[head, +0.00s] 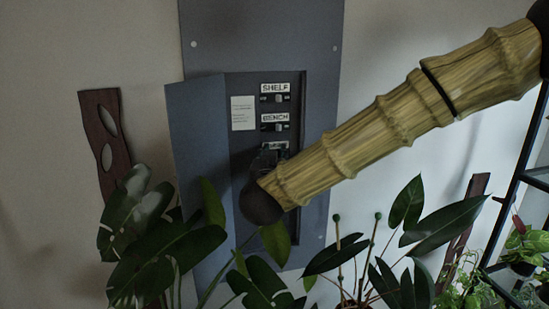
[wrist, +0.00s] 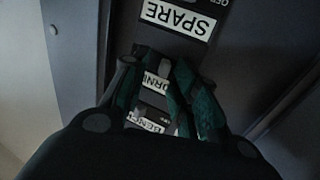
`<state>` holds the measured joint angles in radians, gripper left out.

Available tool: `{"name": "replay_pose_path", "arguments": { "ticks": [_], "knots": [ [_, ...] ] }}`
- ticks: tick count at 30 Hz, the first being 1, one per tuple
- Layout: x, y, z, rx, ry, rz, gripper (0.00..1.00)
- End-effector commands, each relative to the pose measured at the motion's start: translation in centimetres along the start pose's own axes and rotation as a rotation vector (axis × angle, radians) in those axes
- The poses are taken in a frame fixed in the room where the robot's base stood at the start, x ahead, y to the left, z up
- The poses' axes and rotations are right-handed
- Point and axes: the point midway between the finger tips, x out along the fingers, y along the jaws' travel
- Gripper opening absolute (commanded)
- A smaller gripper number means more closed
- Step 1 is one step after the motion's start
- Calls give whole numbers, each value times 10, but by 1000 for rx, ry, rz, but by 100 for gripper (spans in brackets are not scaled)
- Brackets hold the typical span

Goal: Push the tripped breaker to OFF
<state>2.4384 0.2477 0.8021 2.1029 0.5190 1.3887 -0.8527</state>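The grey breaker panel (head: 315,170) is on the wall with its door open to the left. Breakers labelled SHELF (head: 279,98) and BENCH (head: 279,127) show in the head view. A third label lies below, partly hidden by my gripper (head: 266,158). In the wrist view, my gripper (wrist: 160,62) has its two dark fingers apart, over a partly covered label (wrist: 157,78) that looks like CORNER. The BENCH label (wrist: 150,122) and SPARE label (wrist: 178,18) show upside down there. The breaker lever between the fingers is mostly hidden. I cannot tell which breaker is tripped or whether anything is touched.
The open panel door (head: 198,150) stands left of the breakers. Large-leaved plants (head: 150,240) are below left, and another plant (head: 370,260) is below right. A dark shelf frame (head: 515,180) stands at the far right. A paper notice (head: 242,113) is inside the panel.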

Motion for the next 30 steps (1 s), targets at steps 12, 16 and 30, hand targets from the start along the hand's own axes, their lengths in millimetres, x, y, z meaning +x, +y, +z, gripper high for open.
{"name": "replay_pose_path", "arguments": {
  "ticks": [12, 16, 30],
  "knots": [
    [0, 1, 0, 1, -2, -24, 30],
    [1, 3, 0, 3, -4, -62, 30],
    [2, 10, 0, 4, -5, -228, 30]
  ]
}}
